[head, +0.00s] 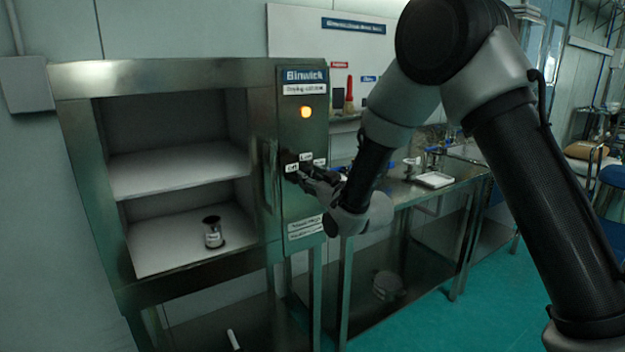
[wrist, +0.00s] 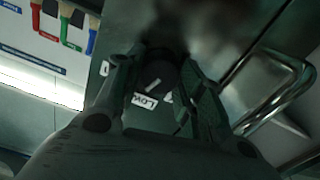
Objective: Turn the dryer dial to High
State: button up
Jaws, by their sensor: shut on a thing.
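The dryer (head: 285,75) is a steel cabinet with open shelves on its left and a control panel on its right. Its dark dial (wrist: 163,73) sits on that panel, among small white labels; the Low label (wrist: 145,100) is readable in the wrist view. A white pointer mark (wrist: 153,85) shows on the dial near the Low label; its exact setting is unclear. My gripper (head: 306,177) is at the panel, with its two fingers on either side of the dial, shut on it. In the head view my gripper largely hides the dial.
An orange lamp (head: 306,112) glows above the dial. A metal handle (wrist: 285,95) lies close to the right finger. A steel bench (head: 405,194) with a white tray (head: 433,180) stands to the right.

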jog(key=shift+f+m, duration=0.1)
jog(key=shift+m, duration=3.8)
jog(key=o, duration=1)
jog(key=shift+o, duration=0.2)
jog(key=v, duration=1.2)
